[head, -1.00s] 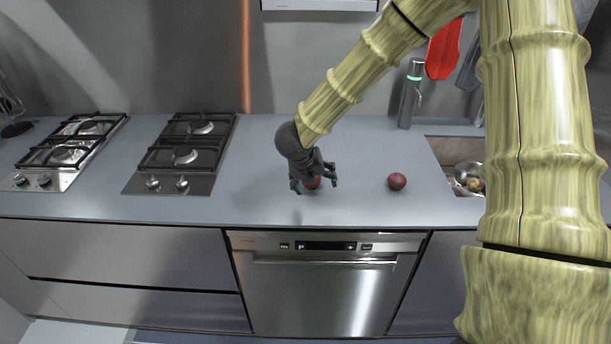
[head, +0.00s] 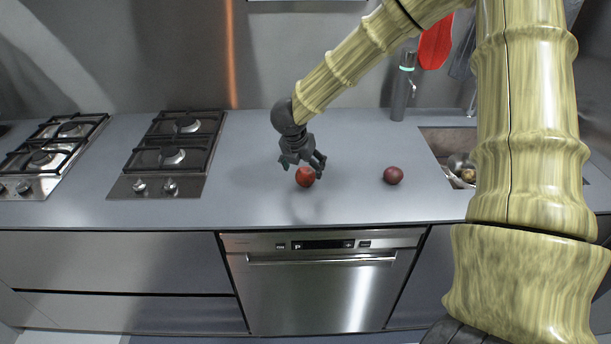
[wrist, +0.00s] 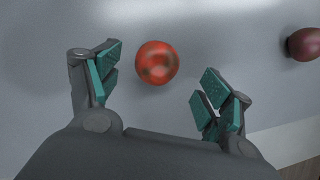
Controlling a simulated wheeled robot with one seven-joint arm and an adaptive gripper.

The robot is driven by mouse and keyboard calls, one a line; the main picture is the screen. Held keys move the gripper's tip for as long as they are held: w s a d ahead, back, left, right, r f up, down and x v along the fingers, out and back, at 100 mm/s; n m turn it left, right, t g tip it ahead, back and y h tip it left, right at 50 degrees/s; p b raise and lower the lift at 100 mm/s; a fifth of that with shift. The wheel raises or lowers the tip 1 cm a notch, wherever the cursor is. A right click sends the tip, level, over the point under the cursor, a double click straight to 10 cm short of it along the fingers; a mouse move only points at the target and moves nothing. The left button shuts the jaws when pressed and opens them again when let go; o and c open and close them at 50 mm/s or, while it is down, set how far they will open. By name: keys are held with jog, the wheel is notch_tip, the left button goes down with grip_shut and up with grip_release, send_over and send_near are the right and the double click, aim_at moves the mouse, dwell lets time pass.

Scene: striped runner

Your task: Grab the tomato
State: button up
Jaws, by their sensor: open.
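The tomato (head: 305,176) is a round red fruit on the grey counter; in the wrist view the tomato (wrist: 157,62) shows whole, with mottled red skin. My gripper (head: 304,166) is just above and behind it in the head view. In the wrist view my gripper (wrist: 160,82) is open, its green-padded fingers apart on the left and right, with the tomato lying between and slightly beyond the fingertips. The fingers do not appear to touch it.
A dark red round fruit (head: 393,175) lies on the counter to the right, also in the wrist view (wrist: 304,44). A sink (head: 440,146) is further right. Gas hobs (head: 170,155) are on the left. The counter's front edge is close. A dark bottle (head: 402,88) stands behind.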

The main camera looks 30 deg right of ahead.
aim_at(305, 170)
jog(key=shift+p+x, duration=1)
jog(key=shift+x, duration=1.65)
jog(key=shift+w, duration=0.1)
jog(key=c, duration=1.2)
